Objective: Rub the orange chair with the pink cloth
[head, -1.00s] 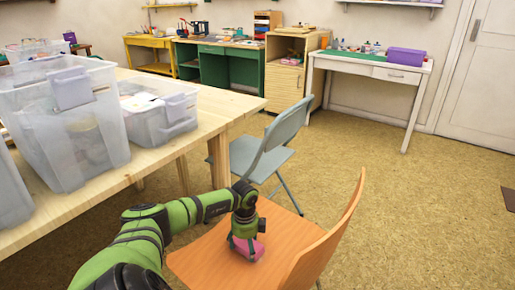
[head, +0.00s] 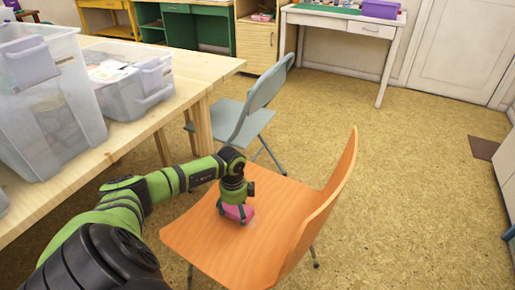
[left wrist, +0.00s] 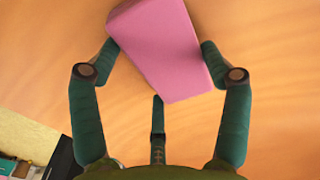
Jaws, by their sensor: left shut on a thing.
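The orange chair (head: 215,243) stands on the floor in the lower middle of the head view, its curved backrest (head: 335,200) on the right. My left gripper (head: 234,212) points down over the seat and is shut on the pink cloth (head: 242,211). The cloth is block-like and seems to be at the seat surface; exact contact cannot be told. In the left wrist view the cloth (left wrist: 160,45) sits between the green fingers, with the orange seat (left wrist: 265,110) behind it. My right gripper is not in view.
A wooden table (head: 180,92) with clear plastic bins (head: 50,105) stands at the left. A grey folding chair (head: 245,110) is behind the orange chair. A white desk (head: 345,26) stands by the far wall. Open floor lies to the right.

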